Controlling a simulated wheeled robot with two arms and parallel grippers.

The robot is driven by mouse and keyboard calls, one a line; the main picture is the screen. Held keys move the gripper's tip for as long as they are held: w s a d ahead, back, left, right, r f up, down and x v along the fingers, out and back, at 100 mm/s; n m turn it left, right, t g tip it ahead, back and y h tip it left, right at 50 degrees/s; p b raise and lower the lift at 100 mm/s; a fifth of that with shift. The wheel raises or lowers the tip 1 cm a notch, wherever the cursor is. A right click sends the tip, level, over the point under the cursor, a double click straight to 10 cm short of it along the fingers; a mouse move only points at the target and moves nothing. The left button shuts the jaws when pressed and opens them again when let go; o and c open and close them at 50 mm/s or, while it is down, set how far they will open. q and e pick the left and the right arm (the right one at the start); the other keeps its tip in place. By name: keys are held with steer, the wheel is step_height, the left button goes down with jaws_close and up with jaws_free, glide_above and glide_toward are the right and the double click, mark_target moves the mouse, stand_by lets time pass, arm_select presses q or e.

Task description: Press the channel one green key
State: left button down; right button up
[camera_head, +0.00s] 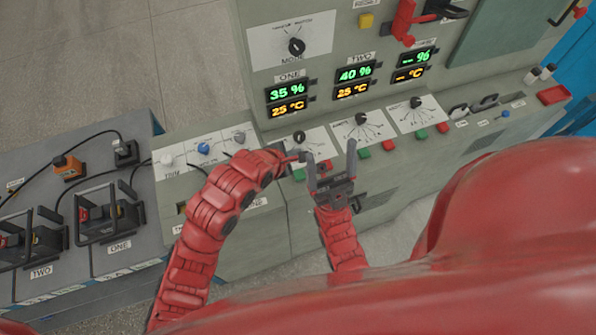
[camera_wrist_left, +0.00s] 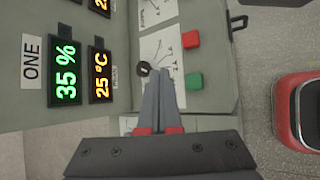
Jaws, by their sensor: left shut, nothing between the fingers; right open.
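The channel one green key (camera_wrist_left: 195,81) is a small green square on the sloping panel, just right of my left gripper's fingers in the left wrist view. In the head view a green patch of it (camera_head: 299,175) shows beside my grippers, partly covered. My left gripper (camera_wrist_left: 160,76) is shut and empty, its fingertips by the black channel one knob (camera_wrist_left: 145,68). It also shows in the head view (camera_head: 301,157). I cannot tell whether the fingertips touch the panel. My right gripper (camera_head: 331,153) is open and empty, close beside the left one over the panel's front edge.
A red key (camera_wrist_left: 192,39) sits beside the green key. The channel one display (camera_head: 288,92) reads 35 % and 25 °C. The channel two green key (camera_head: 364,153) and red key (camera_head: 388,145) are farther right. Black battery units (camera_head: 108,217) stand on the left bench.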

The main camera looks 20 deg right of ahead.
arm_select(q)
steer(key=shift+f, duration=0.15)
step_height(320, 180, down, 8)
steer(key=b, duration=0.5)
steer(key=shift+f, duration=0.25)
steer(key=shift+b, duration=0.3)
stand_by(1.3)
steer(key=shift+f, duration=0.4)
steer(key=shift+f+b, duration=0.3)
steer(key=shift+f, duration=0.1)
stand_by(0.8)
steer(key=shift+r, duration=0.1)
steer(key=shift+r+p, duration=0.6)
steer(key=shift+r, duration=0.15)
